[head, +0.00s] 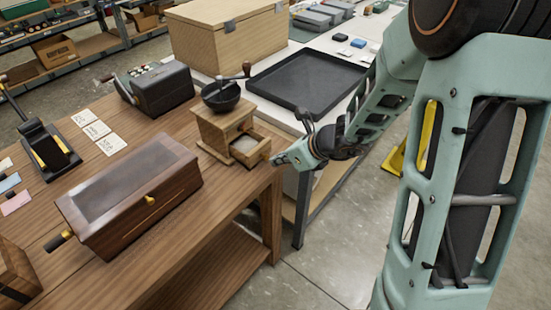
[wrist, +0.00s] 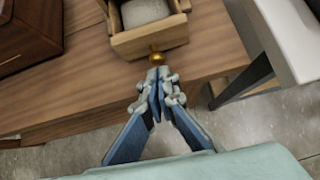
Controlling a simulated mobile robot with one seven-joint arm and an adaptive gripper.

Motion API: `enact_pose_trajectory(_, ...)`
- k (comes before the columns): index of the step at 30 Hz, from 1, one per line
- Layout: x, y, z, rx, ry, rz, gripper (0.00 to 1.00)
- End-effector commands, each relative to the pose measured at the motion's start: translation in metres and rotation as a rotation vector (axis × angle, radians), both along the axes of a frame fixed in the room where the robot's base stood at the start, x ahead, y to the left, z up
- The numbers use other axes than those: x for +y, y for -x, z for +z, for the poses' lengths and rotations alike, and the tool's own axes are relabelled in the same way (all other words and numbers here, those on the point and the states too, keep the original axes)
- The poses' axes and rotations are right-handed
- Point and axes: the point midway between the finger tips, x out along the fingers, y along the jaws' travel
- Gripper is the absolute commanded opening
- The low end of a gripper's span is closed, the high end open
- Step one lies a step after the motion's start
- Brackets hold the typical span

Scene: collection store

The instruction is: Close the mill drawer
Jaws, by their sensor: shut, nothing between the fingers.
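The mill (head: 228,125) is a small wooden box with a dark bowl and a crank handle on top, standing near the right end of the wooden table. Its drawer (head: 248,151) is partly pulled out toward my gripper, and something pale lies in it. In the wrist view the open drawer (wrist: 152,45) shows at the top, with a brass knob (wrist: 157,57) on its front. My gripper (wrist: 158,74) is shut and empty. Its fingertips are right at the knob; I cannot tell whether they touch. In the head view my gripper (head: 279,160) is beside the drawer front.
A dark wooden box with a glossy lid (head: 130,195) lies on the table (head: 235,205) left of the mill. A grey-black machine (head: 160,88) stands behind. A black tray (head: 306,78) lies on the white table to the right. A gap separates the tables.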

Motion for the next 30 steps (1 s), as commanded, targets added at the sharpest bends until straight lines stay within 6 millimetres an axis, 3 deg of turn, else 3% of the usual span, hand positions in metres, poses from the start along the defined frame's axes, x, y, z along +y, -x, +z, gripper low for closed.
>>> enact_pose_trajectory(16,0.011,-0.009,-0.001,-0.001,-0.001,0.001,0.0)
enact_pose_trajectory(24,0.056,-0.043,0.0,0.0,-0.001,0.005,0.0)
enact_pose_trajectory(30,0.071,-0.055,-0.001,0.001,-0.001,0.002,0.0)
